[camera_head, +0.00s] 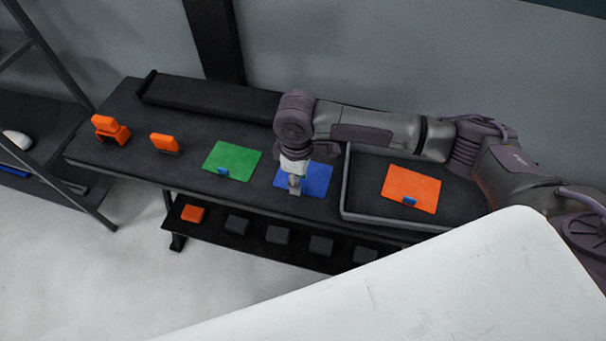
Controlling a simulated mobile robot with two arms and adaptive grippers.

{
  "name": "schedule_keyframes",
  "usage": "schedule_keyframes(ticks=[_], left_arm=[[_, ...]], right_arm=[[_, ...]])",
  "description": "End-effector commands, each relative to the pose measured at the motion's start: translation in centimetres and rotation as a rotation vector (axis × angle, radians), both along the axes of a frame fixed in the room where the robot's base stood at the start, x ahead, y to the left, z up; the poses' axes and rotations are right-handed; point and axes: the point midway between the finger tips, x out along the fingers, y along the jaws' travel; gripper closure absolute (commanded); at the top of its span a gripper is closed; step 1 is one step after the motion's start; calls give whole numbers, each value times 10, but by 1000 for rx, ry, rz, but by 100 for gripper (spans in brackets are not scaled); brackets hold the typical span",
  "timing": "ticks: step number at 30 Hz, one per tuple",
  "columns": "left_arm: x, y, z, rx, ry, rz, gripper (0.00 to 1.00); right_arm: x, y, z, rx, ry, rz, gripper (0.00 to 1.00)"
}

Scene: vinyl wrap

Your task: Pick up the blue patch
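The blue patch (318,181) lies flat on the dark table, between a green patch and a shallow tray. My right arm reaches in from the right, and my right gripper (295,189) points down over the left part of the blue patch. The gripper and wrist hide part of the patch. The fingers are too small to tell whether they are open or shut, or whether they touch the patch. My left gripper is not in view.
A green patch (232,160) lies left of the blue one. A grey-rimmed tray (345,185) at right holds an orange patch (411,189). Orange items (110,131) and (165,143) stand at the table's left. A long black bar lies along the back. A lower shelf (262,247) holds several small blocks.

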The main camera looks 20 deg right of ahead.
Motion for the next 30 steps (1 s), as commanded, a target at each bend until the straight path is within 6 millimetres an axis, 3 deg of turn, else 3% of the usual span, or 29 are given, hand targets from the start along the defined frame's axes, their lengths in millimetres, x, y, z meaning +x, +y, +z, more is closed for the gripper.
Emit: schedule_keyframes(ticks=[6, 13, 18, 20, 30], left_arm=[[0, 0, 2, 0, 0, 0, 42], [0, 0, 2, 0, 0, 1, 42], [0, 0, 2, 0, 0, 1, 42], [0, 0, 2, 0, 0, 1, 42], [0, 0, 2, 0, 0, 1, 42]], right_arm=[[0, 0, -22, 1, -1, 0, 65], [0, 0, -23, 0, -1, 1, 65], [0, 0, -23, 0, -1, 1, 93], [0, 0, -23, 1, -1, 1, 100], [0, 0, -23, 0, -1, 1, 100]])
